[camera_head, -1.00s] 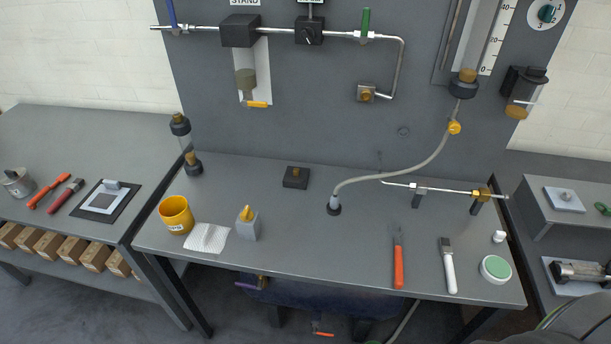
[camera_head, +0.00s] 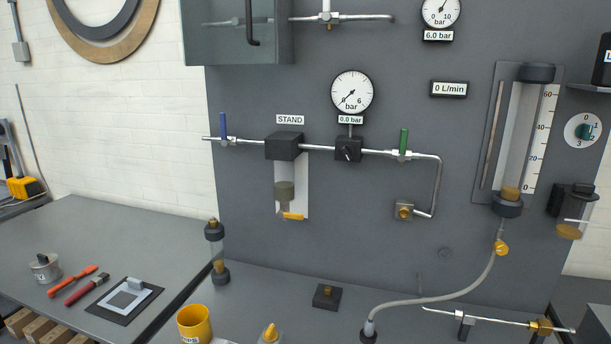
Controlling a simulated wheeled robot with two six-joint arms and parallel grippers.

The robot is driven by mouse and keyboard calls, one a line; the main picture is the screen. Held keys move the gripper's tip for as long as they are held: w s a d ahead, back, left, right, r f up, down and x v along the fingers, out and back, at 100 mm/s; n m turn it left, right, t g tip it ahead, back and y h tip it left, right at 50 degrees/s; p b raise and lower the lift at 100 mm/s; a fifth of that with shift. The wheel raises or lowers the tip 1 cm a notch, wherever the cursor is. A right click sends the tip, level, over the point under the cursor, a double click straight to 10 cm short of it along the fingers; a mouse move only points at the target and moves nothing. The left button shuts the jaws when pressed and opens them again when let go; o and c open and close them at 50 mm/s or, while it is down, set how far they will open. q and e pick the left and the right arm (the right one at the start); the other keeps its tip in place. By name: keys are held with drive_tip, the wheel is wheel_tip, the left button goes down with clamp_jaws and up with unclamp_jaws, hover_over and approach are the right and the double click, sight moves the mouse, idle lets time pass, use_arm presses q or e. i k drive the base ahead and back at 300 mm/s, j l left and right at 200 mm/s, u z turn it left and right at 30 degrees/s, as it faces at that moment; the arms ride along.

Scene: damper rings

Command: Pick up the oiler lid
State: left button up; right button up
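No part is labelled as the oiler lid, and I cannot tell for sure which it is. A dark-capped unit with an amber bowl (camera_head: 571,212) is mounted at the panel's right edge. A grey metal pot with a knob on top (camera_head: 45,268) stands on the left table. A yellow cone-tipped piece (camera_head: 270,334) is cut off by the bottom edge. Neither of my grippers is in view.
A clear cylinder with dark ends (camera_head: 216,252) stands at the bench's back left, behind a yellow cup (camera_head: 194,324). A grey hose (camera_head: 440,297) crosses the bench's right half. Red-handled tools (camera_head: 72,281) and a black mat (camera_head: 124,308) lie on the left table.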

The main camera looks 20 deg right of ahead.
sight(584, 192)
drive_tip(key=z, duration=1.85)
